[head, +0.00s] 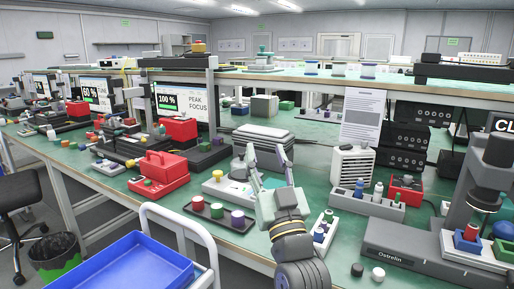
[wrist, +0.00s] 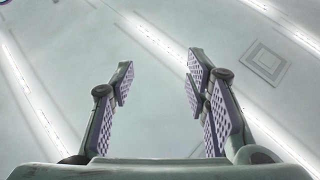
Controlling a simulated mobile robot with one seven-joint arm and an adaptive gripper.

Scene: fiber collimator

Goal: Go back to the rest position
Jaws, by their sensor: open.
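My gripper (head: 268,158) is raised in front of the green workbench (head: 315,269) in the head view, with its fingers pointing up. The two fingers stand apart with nothing between them. In the wrist view my gripper (wrist: 158,78) shows both fingers with purple textured pads, spread open and empty. Behind the fingers there is only the pale ceiling with light strips (wrist: 35,95).
Left of my arm are a dark tray (head: 198,211) with small cups and a red box (head: 158,170). To the right are a white fan-like unit (head: 352,168), a grey rack (head: 368,205) and a microscope-like device (head: 490,180). A blue cart tray (head: 130,270) stands in front.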

